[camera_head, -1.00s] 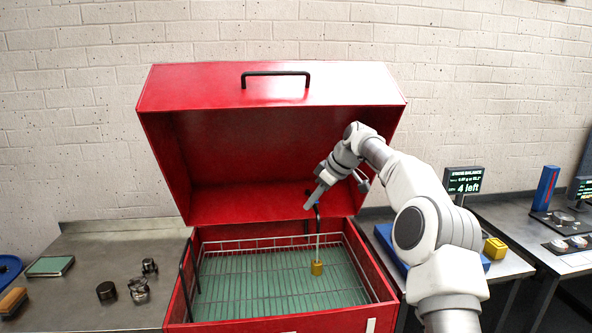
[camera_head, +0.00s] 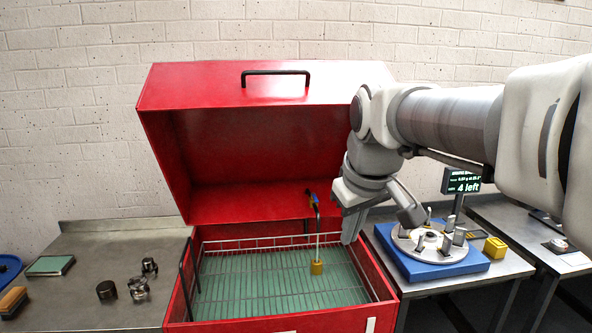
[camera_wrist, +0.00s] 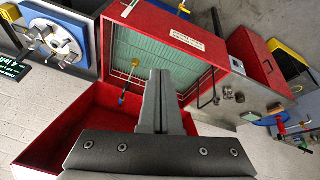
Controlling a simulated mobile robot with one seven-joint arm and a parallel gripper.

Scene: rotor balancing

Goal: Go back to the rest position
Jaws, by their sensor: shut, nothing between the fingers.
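My gripper (camera_head: 352,226) hangs pointing down at the right side of the open red box, near its right wall, in the head view. In the wrist view my gripper's fingers (camera_wrist: 158,80) are together, with nothing between them. The red box (camera_head: 185,315) has its lid (camera_head: 240,150) raised and a wire basket over a green bottom inside. A thin wand with a brass end (camera_head: 316,267) and a blue part at its top stands in the box. In the wrist view the brass end (camera_wrist: 135,62) shows beyond my fingers.
A blue base with a round rotor plate (camera_head: 410,240) stands on the right bench beside a display and a yellow block (camera_head: 495,247). The left bench (camera_head: 100,250) holds small dark metal parts, a green pad (camera_head: 50,265) and a brush (camera_head: 12,300).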

